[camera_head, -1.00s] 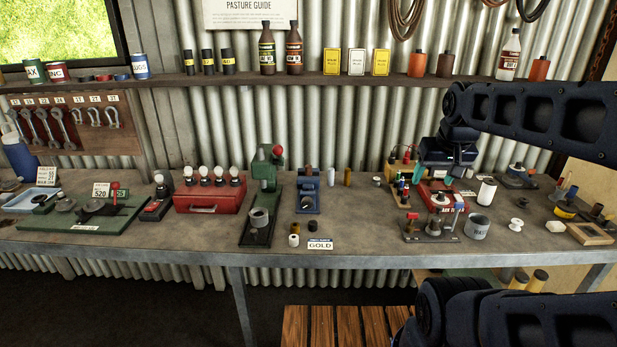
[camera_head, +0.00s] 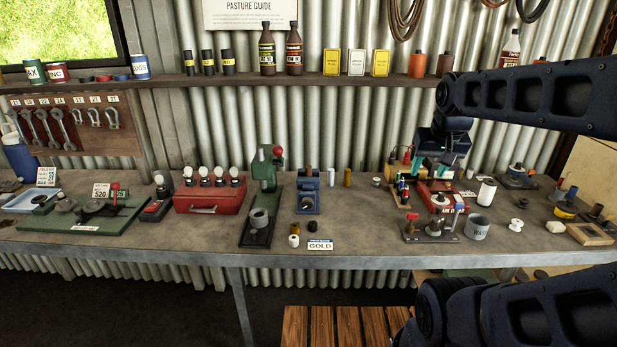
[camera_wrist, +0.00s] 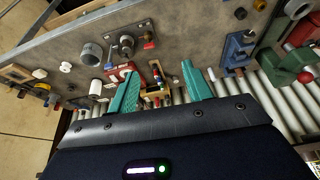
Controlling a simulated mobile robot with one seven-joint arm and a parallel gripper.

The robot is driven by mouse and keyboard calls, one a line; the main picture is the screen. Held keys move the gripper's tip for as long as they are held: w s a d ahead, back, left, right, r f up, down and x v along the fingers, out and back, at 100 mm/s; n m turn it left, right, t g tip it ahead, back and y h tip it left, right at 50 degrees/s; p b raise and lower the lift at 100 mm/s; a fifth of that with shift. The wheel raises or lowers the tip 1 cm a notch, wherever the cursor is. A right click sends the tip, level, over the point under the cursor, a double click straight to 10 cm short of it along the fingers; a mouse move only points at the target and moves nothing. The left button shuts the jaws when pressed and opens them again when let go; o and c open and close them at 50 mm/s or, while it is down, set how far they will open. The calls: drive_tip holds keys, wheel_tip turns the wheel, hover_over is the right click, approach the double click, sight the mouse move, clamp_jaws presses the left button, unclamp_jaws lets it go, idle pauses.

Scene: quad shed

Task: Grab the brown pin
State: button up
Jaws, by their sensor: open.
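A small wooden rack (camera_head: 391,178) with several coloured pins (camera_head: 402,192) stands on the bench, left of the red box (camera_head: 432,200). The pins also show between my fingers in the wrist view (camera_wrist: 157,84). My gripper (camera_head: 431,168) is open and empty, with teal fingers pointing down above the red box and beside the rack. Its fingers partly cover the things behind.
A grey cup (camera_head: 477,229), a white roll (camera_head: 487,191) and a white spool (camera_head: 517,226) stand to the right. A blue device (camera_head: 307,203) and a green press (camera_head: 262,195) stand to the left. A shelf (camera_head: 330,80) with bottles runs above.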

drive_tip(key=w+a+r+m+g, duration=0.1)
drive_tip(key=w+a+r+m, duration=0.2)
drive_tip(key=w, duration=0.8)
drive_tip(key=m+g+h, duration=0.1)
drive_tip(key=m+h, duration=0.1)
drive_tip(key=m, duration=0.3)
hover_over(308, 167)
drive_tip(key=s+a, duration=0.2)
wheel_tip(308, 167, down, 12)
drive_tip(key=x, duration=1)
drive_tip(key=shift+f, duration=0.35)
clamp_jaws()
